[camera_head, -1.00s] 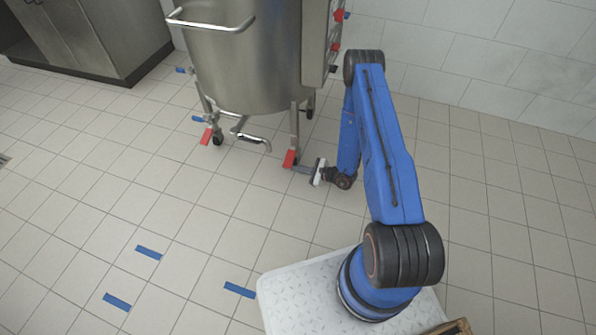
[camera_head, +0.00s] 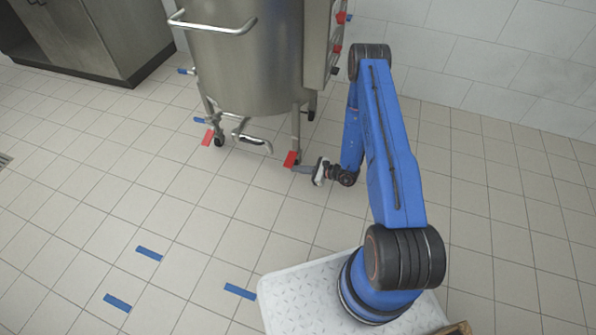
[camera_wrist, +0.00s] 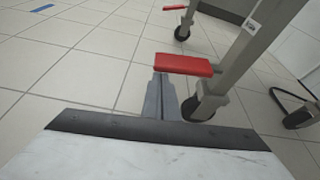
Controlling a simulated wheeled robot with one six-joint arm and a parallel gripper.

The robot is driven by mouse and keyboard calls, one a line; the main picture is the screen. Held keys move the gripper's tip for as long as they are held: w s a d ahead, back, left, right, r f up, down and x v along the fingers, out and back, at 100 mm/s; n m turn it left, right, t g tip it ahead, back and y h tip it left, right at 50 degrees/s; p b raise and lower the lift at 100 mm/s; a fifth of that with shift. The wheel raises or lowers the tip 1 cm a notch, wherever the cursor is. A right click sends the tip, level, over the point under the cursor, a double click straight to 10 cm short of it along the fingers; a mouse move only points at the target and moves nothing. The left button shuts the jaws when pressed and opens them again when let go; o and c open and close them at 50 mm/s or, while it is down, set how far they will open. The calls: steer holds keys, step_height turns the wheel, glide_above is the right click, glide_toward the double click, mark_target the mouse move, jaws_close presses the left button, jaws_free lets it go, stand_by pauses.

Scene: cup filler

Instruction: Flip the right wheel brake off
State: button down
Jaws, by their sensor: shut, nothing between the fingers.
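The right wheel brake is a red pedal (camera_head: 290,159) at the foot of the steel vat's (camera_head: 255,55) near right leg. In the wrist view the red pedal (camera_wrist: 184,64) stands out level from the leg, above a dark caster wheel (camera_wrist: 198,107). My gripper (camera_head: 300,168) is low over the floor, just right of the pedal. In the wrist view its shut, empty grey fingers (camera_wrist: 160,84) point at the pedal, with the tips at or just under its near edge. I cannot tell whether they touch it.
Another red pedal (camera_head: 207,137) is on the left caster, and one more (camera_wrist: 175,7) shows farther back in the wrist view. A drain pipe (camera_head: 252,141) hangs under the vat. Blue tape marks (camera_head: 148,253) lie on the open tiled floor. A tiled wall stands behind.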

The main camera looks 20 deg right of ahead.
steer(key=shift+r+m+g+y, duration=0.3)
steer(key=shift+r+m, duration=0.45)
steer(key=shift+r, duration=0.45)
steer(key=shift+r+m+g+y, duration=0.2)
steer(key=shift+r+m+g, duration=0.2)
steer(key=shift+r+m, duration=0.6)
steer(key=shift+w+r+n, duration=0.1)
steer(key=shift+r+n, duration=0.15)
steer(key=shift+r, duration=0.05)
